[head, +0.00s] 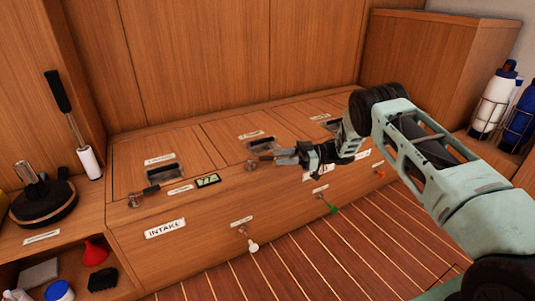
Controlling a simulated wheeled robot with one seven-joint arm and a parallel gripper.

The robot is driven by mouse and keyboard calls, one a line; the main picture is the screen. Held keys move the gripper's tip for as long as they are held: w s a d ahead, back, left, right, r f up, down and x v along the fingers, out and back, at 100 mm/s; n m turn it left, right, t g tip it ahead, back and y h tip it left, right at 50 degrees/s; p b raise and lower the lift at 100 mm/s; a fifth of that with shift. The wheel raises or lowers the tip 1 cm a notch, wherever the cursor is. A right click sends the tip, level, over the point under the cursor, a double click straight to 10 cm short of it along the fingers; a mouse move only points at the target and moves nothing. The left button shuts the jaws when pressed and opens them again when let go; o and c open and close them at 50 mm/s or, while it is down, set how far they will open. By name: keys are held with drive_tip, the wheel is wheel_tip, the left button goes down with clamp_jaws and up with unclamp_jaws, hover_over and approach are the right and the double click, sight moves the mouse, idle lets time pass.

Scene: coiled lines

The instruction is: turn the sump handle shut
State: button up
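My gripper (277,157) reaches in from the right, over the front edge of the wooden bench. Its fingertips are close to a small metal handle (255,163) in the middle of the bench; I cannot tell if they touch it. Whether the fingers are open or shut is too small to tell. A similar handle (140,196) sits at the left end. Lower on the front are a white-ended handle (251,242) and a green-ended one (328,205). Only the INTAKE label (165,229) reads clearly, so I cannot tell which handle is the sump one.
A small display (208,180) and a dark recessed latch (165,172) are on the bench. Bottles (494,101) stand in racks at the right. The striped floor in front is clear.

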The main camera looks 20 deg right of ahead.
drive_tip(key=s+d+p, duration=0.2)
drive_tip(key=d, duration=0.8)
drive_tip(key=shift+d, duration=0.1)
